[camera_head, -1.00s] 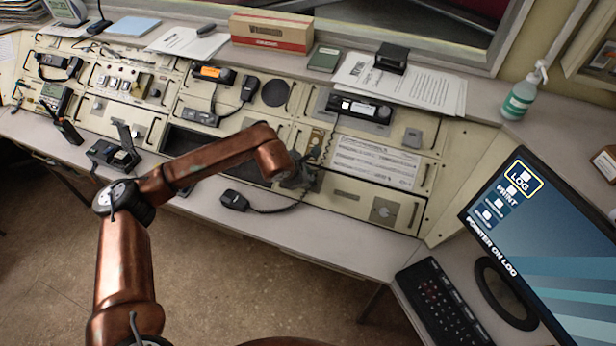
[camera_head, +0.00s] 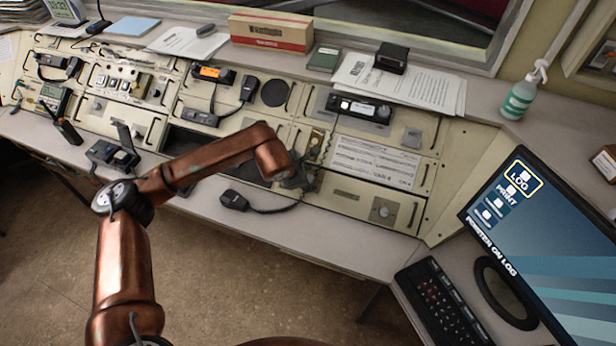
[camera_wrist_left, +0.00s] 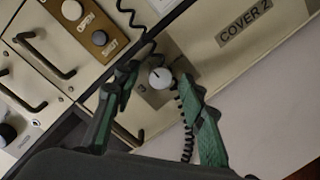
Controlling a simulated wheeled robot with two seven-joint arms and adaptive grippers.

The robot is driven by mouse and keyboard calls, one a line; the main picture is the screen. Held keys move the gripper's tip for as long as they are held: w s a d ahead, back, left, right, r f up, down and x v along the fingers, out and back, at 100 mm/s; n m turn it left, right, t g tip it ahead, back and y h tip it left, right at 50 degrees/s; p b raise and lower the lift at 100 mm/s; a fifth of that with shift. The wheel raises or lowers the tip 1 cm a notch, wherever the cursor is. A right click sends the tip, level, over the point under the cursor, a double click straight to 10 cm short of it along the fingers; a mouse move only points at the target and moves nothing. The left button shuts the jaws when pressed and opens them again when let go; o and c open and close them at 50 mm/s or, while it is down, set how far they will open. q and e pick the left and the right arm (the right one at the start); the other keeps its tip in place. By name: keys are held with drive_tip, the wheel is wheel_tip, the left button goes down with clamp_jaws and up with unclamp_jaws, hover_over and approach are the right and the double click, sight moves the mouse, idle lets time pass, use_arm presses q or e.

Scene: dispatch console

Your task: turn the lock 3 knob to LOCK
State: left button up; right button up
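The lock 3 knob (camera_wrist_left: 159,78) is a small round pale knob with a dark mark, on a grey square plate (camera_wrist_left: 157,97) in the left wrist view. A "3" is faintly legible on the plate; I cannot read which position the knob points to. My left gripper (camera_wrist_left: 160,76) has its two dark green fingers spread, one on each side of the knob, with gaps visible. I cannot tell how far the tips are from the panel. In the head view my left gripper (camera_head: 302,178) covers the knob. My right gripper is not in view.
A coiled cord (camera_wrist_left: 187,130) runs beside the right finger. A handset (camera_head: 233,200) lies on the desk edge. Another plate with a knob (camera_head: 383,211) is further right.

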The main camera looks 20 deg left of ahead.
use_arm(q)
drive_tip(key=v, duration=1.2)
drive_tip(key=shift+f, duration=0.1)
